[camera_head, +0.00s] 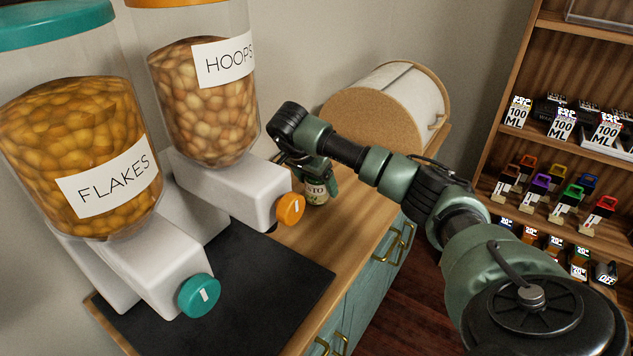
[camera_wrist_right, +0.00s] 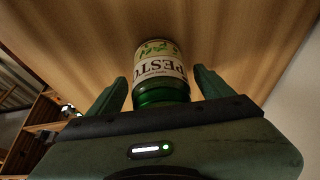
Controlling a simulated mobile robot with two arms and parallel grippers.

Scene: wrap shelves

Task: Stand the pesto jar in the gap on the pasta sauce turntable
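The pesto jar (camera_head: 318,191) has a green lid and a pale label. It appears to stand upright on the wooden counter, beside the dispenser with the orange knob, partly hidden by my right gripper (camera_head: 312,172). In the right wrist view the pesto jar (camera_wrist_right: 161,62) lies between the two fingers of my right gripper (camera_wrist_right: 160,78), with its lid end nearest the palm. A narrow gap shows on each side, so the fingers are open around it. The pasta sauce turntable and my left gripper are not in view.
A large drum-shaped container (camera_head: 385,105) stands behind on the counter (camera_head: 362,200). A stocked shelf (camera_head: 545,135) is at right, across open floor.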

